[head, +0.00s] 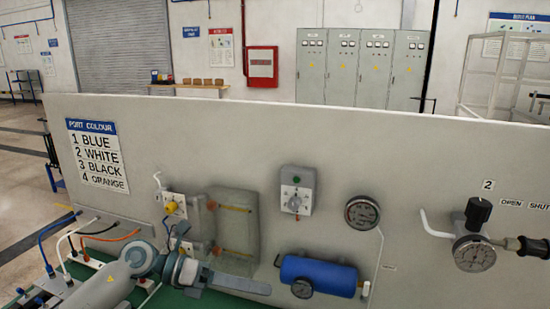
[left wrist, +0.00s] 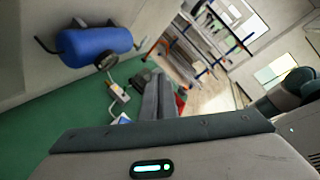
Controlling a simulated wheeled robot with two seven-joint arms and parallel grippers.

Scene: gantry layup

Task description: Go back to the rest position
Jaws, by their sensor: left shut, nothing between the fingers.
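My left arm comes in from the lower left in the head view, in front of the grey panel (head: 330,150). My left gripper (head: 268,288) points right, low over the green bench top, below and left of a blue tank (head: 318,274). Its fingers are shut with nothing between them. In the left wrist view the closed fingers (left wrist: 158,98) reach out over the green surface, and the blue tank (left wrist: 95,45) is apart from them at the upper left. My right gripper is not in view.
The panel carries a port colour sign (head: 98,154), a grey dial box (head: 297,190), a gauge (head: 362,212) and, at the right, a valve with a gauge (head: 474,254). Blue, white, black and orange hoses (head: 110,238) stand at the lower left, near my arm.

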